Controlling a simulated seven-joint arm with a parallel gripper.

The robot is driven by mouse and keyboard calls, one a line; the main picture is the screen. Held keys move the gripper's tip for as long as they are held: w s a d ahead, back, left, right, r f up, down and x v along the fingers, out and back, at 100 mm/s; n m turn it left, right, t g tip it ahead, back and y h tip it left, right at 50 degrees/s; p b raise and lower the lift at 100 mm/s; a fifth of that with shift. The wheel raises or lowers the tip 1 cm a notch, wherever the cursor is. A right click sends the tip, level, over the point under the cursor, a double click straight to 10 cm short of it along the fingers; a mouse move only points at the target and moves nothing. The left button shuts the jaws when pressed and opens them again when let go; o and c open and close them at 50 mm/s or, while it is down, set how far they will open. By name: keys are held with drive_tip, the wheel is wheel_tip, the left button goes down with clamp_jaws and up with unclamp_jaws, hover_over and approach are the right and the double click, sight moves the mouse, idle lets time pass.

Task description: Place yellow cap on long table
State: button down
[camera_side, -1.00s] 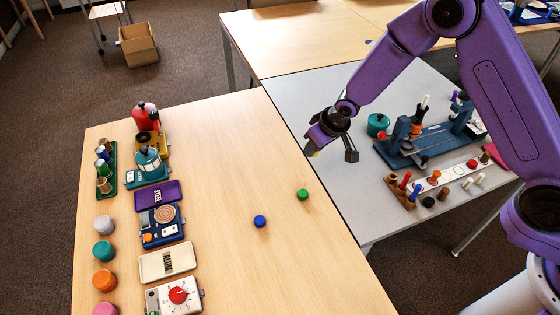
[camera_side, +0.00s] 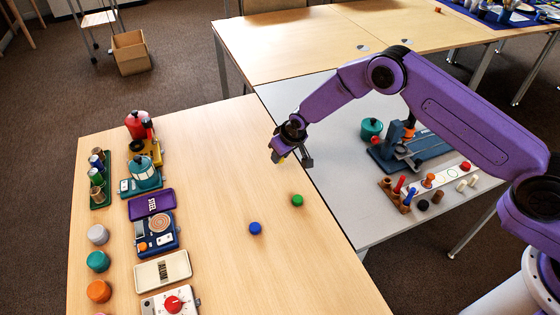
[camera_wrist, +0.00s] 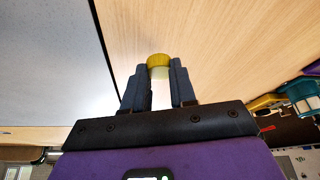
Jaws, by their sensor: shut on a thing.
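My gripper (camera_side: 292,158) is shut on the yellow cap (camera_wrist: 159,61), which sits between the two fingertips in the wrist view. In the side view only a small bit of yellow shows at the fingers. The gripper is above the right edge of the long wooden table (camera_side: 210,190), near the seam with the grey table; its exact height is hard to tell. A blue cap (camera_side: 255,228) and a green cap (camera_side: 297,200) stand apart on the long table, nearer the camera than the gripper.
Several devices and coloured cylinders, such as an orange cylinder (camera_side: 99,291) and a purple box (camera_side: 151,203), line the long table's left side. The grey table (camera_side: 350,205) holds a blue vise-like device (camera_side: 412,150) and a peg strip. The long table's middle is clear.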

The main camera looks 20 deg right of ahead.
sight(282, 159)
drive_tip(key=shift+w+a+f, duration=0.1)
drive_tip(key=shift+w+f, duration=0.05)
drive_tip(key=shift+f, duration=1.55)
drive_tip(key=shift+f, duration=0.15)
drive_tip(key=c, duration=0.9)
unclamp_jaws()
drive_tip(key=v, duration=1.2)
